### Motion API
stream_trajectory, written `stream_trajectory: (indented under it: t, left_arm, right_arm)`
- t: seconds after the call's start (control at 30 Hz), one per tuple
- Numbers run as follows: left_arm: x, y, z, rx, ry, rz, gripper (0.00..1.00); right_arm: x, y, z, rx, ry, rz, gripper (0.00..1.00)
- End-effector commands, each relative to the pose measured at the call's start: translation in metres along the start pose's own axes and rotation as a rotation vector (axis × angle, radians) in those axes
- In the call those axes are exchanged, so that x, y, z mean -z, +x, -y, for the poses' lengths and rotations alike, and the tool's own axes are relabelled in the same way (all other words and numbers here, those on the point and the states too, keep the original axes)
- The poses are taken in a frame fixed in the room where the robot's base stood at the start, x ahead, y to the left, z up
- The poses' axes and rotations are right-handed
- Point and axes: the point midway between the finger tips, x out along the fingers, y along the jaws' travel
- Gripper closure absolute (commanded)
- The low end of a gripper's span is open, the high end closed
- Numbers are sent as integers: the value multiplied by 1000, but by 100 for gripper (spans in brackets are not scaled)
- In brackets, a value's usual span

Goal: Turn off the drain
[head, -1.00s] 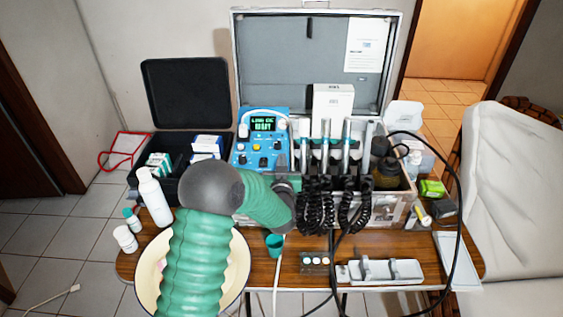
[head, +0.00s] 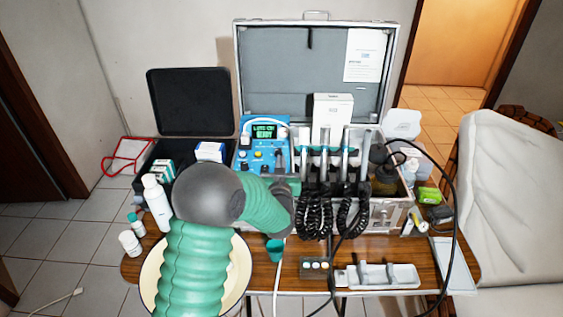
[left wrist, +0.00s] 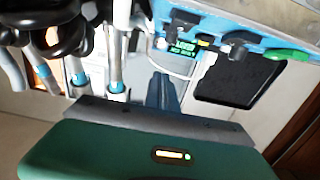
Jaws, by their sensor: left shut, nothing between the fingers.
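The blue control unit (head: 252,150) stands in the left part of the open case, with a lit green display (head: 264,131) and several knobs and buttons. No drain label is readable. My left gripper (head: 281,160) is at the unit's right side, mostly hidden by its own wrist in the head view. In the left wrist view the gripper (left wrist: 163,92) is shut and empty, its tips pointing toward the unit's panel. A dark knob (left wrist: 233,48) and the display (left wrist: 184,46) are near it there; contact cannot be told. My right gripper is not in view.
Handpieces with coiled black cords (head: 318,210) stand close to the right of my left gripper. A white bottle (head: 157,202) stands left. A grey tray (head: 385,276) lies front right.

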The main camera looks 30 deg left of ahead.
Motion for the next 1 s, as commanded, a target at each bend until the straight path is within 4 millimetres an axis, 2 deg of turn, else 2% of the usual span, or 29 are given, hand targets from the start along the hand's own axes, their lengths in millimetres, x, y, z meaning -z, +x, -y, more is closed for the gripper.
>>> stream_trajectory:
  t: [0.1, 0.3, 0.87, 0.97, 1.0]
  left_arm:
    - [6, -26, -1, -1, 2, 1, 100]
    - [13, -52, 0, 0, 0, -1, 100]
    - [13, -57, -2, -5, 0, 7, 100]
    - [12, -67, -19, -72, 5, 87, 100]
    - [8, -78, -31, -122, 12, 155, 100]
  right_arm:
    - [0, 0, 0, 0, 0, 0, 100]
    - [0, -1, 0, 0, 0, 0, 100]
    - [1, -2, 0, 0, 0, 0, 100]
    - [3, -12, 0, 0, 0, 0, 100]
    - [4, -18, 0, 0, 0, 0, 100]
